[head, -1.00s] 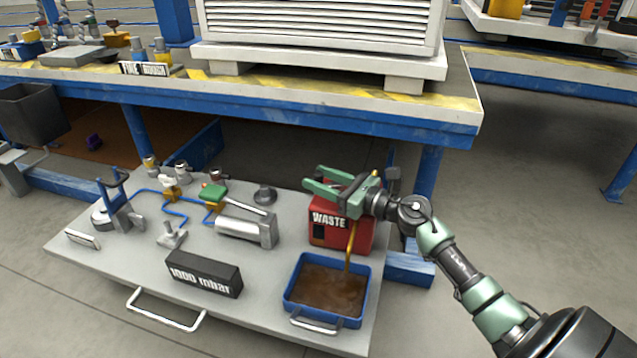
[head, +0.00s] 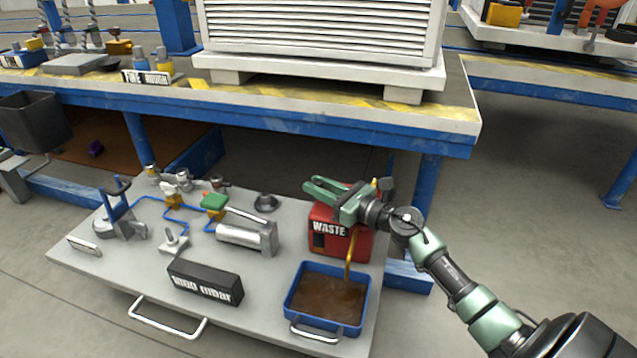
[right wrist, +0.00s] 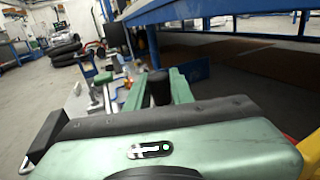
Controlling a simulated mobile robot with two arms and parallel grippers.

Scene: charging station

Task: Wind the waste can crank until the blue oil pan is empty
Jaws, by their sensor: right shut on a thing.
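The red waste can (head: 325,240), labelled WASTE, stands at the right end of the grey board. The blue oil pan (head: 290,305) sits in front of it with brown oil (head: 328,297) in it. A bent brass-coloured pipe (head: 349,258) runs from the can down to the pan. My right gripper (head: 325,188) is over the can's top. In the right wrist view, a black crank knob (right wrist: 159,88) sits between its green fingers, and the gripper is shut on it. The rest of the crank is mostly hidden by the gripper. My left gripper is not in view.
The grey board (head: 255,325) carries a black gauge box (head: 205,280) reading 1000 mbar, a silver cylinder (head: 240,238), blue tubing and valves. The blue-edged workbench (head: 300,118) overhangs behind the can. Open floor lies to the right.

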